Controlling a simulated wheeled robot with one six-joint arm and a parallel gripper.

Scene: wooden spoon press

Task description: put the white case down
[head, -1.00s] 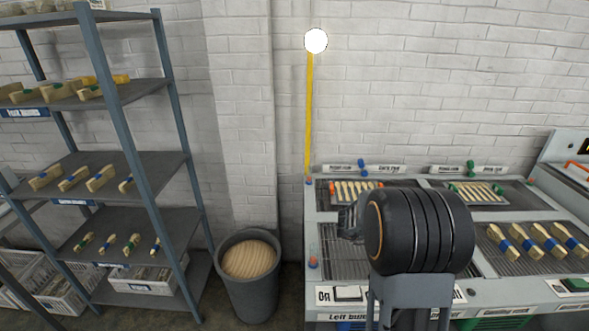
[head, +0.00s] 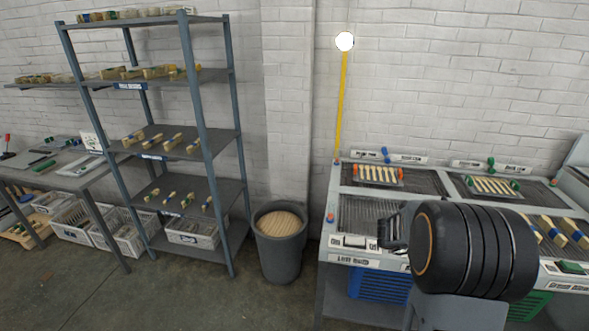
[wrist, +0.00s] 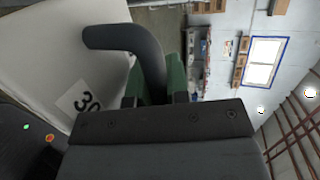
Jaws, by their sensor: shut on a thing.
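The white case (wrist: 50,60) fills the upper left of the wrist view. It has a dark curved handle (wrist: 122,38) and a pale label with dark digits, only partly readable. My gripper (wrist: 158,88), with green finger pads, is shut on the handle. In the head view my gripper is mostly hidden behind my dark round arm link, and the case does not show there. I cannot tell what, if anything, is under the case.
A press bench (head: 347,243) with wooden pieces stands at right. A grey bin (head: 283,255) stands left of it, then a shelf rack (head: 203,125) with wooden pieces. A grey table (head: 75,172) is at far left, with crates below. The floor in front is clear.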

